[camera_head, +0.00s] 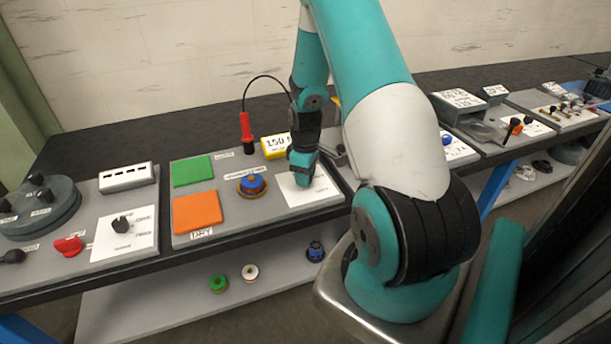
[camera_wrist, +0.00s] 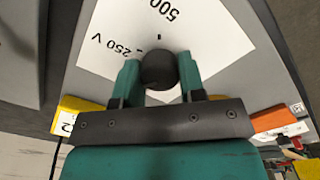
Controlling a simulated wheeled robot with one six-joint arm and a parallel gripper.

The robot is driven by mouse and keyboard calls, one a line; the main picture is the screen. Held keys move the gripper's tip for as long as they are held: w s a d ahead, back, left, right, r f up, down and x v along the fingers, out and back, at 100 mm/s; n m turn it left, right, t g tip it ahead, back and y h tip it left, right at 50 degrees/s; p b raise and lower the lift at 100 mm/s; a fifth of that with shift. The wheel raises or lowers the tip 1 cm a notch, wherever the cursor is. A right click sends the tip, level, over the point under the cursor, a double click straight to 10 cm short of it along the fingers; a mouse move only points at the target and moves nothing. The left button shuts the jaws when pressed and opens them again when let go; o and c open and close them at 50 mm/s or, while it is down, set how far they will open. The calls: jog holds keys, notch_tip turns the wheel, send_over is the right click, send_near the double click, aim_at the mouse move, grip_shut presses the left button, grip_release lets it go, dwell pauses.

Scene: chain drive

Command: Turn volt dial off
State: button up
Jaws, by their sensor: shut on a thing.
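The volt dial (camera_wrist: 158,70) is a round black knob on a white label plate (camera_wrist: 197,28) with printing such as "250 V" and "500" in the wrist view. My gripper (camera_wrist: 160,80) is shut on the dial, with one teal finger on each side of it. In the head view my gripper (camera_head: 301,168) points down over the same white plate (camera_head: 318,190) on the middle grey panel, and it hides the dial there. The pointer of the dial cannot be made out.
On the same panel are a green pad (camera_head: 193,170), an orange pad (camera_head: 197,211), a blue-and-orange round part (camera_head: 253,185), a yellow meter (camera_head: 275,147) and an upright red probe (camera_head: 246,130) with a black cable. Another black knob (camera_head: 121,224) is on the left panel.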

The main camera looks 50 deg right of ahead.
jog(key=n, duration=0.5)
jog(key=shift+w, duration=0.1)
dwell(0.7)
jog(key=o, duration=0.9)
jog(key=shift+o, duration=0.2)
notch_tip(320, 180, up, 18)
jog(key=b, duration=0.2)
jog(key=shift+f, duration=0.25)
